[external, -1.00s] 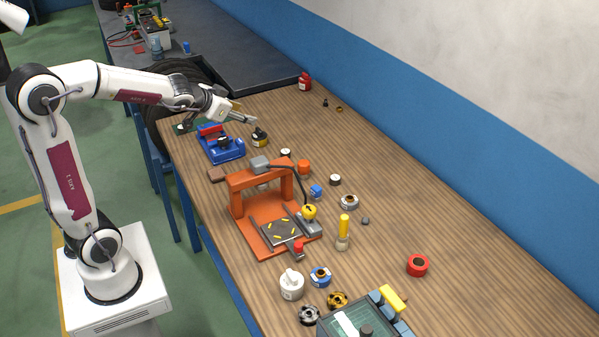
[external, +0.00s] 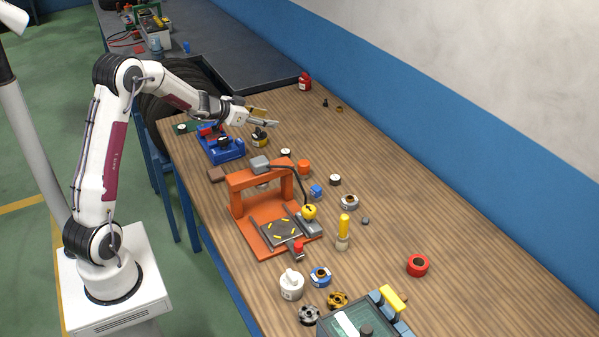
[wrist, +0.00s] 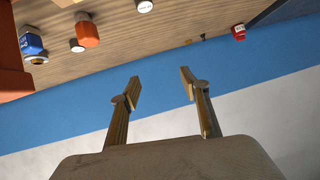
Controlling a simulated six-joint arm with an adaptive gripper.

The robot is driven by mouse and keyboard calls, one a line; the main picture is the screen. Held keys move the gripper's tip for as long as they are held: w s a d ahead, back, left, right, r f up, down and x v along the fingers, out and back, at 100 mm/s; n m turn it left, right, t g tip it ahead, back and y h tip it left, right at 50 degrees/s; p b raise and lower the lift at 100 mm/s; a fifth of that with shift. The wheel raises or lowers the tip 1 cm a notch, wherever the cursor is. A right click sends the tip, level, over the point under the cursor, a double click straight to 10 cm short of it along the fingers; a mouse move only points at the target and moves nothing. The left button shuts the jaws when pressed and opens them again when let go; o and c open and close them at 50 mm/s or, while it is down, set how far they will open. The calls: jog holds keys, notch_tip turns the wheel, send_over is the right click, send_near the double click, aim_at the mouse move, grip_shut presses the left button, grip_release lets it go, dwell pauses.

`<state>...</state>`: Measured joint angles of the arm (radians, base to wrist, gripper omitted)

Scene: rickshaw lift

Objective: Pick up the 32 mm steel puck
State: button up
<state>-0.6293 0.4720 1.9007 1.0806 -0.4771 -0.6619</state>
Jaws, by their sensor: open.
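Two small dark pucks with white labelled tops stand on the wooden bench: one (external: 285,153) behind the orange press and one (external: 335,180) to its right. They also show in the wrist view, the first (wrist: 145,6) at the top edge and the second (wrist: 76,46) beside an orange piece. The labels are too small to read, so I cannot tell which is the 32 mm steel puck. My gripper (external: 270,117) is open and empty, above the bench's far-left part, short of both pucks. Its two spread fingers (wrist: 160,82) face the blue and white wall.
An orange press (external: 262,237) stands mid-bench. Near the pucks are an orange piece (external: 304,167), a blue piece (external: 316,191) and a silver ring (external: 349,202). A blue vise (external: 222,150) and a dark-yellow pot (external: 260,139) stand near my gripper. The bench's right side is mostly clear.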

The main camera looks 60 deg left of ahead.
jog(key=shift+h, duration=0.8)
jog(key=f, duration=0.2)
jog(key=a+f, duration=0.1)
jog(key=f, duration=0.2)
jog(key=shift+w+a+f, duration=0.2)
jog(key=shift+a+f, duration=0.1)
jog(key=shift+a, duration=0.05)
send_near(285, 151)
jog(key=shift+w+f, duration=0.3)
jog(key=shift+w, duration=0.15)
jog(key=shift+w+f, duration=0.15)
jog(key=shift+f, duration=0.05)
jog(key=shift+w+f, duration=0.2)
jog(key=shift+w, duration=0.2)
jog(key=shift+x, duration=3.1)
